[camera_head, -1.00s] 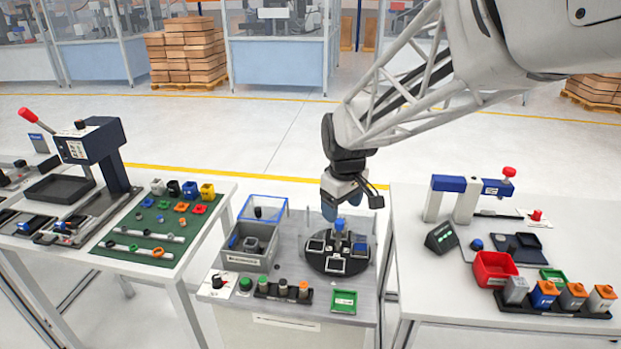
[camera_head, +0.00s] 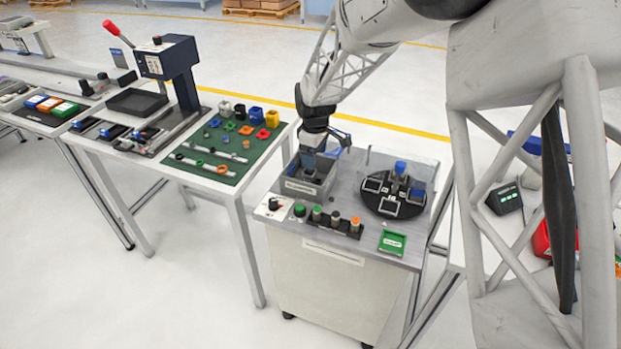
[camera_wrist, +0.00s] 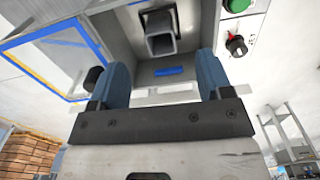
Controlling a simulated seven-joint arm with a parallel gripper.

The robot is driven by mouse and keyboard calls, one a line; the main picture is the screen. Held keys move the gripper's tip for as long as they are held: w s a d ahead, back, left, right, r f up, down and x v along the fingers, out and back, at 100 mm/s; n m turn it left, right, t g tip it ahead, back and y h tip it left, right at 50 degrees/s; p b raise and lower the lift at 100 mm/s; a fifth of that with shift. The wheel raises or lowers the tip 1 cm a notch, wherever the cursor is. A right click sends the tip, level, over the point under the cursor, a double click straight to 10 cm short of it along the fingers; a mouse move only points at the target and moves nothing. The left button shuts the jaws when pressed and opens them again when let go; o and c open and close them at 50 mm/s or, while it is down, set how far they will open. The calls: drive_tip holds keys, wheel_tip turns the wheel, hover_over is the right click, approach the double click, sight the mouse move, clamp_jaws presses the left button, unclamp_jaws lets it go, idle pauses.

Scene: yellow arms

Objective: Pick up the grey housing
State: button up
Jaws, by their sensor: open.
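The grey housing (camera_wrist: 160,42) shows in the wrist view as a hollow, square-ended grey piece inside the grey bin (camera_wrist: 110,36). My gripper (camera_wrist: 163,64) is open, its two blue fingers apart with nothing between them. The housing lies ahead of the fingertips, roughly between their lines and apart from them. In the head view my gripper (camera_head: 308,160) is over the grey bin (camera_head: 303,189), its tips at about the rim. There the gripper hides much of the bin's inside, and I cannot make out the housing clearly.
A blue piece (camera_wrist: 168,71) lies in the bin. A blue-edged clear panel (camera_wrist: 50,52) stands beside it. A black round fixture (camera_head: 393,206) is to the right on the same bench. Green and dark knobs (camera_head: 299,210) and a green tray (camera_head: 392,242) are at the front.

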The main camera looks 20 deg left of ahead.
sight(309, 174)
drive_tip(key=shift+a+f+n, duration=0.3)
drive_tip(key=shift+a+f, duration=0.4)
drive_tip(key=shift+a, duration=0.3)
drive_tip(key=shift+f, duration=1.3)
drive_tip(key=shift+f, duration=0.1)
drive_tip(key=shift+w+d+f, duration=0.1)
drive_tip(key=shift+w+f, duration=0.05)
drive_tip(key=shift+f, duration=2.35)
drive_tip(key=c, duration=1.1)
drive_tip(key=shift+r, duration=0.15)
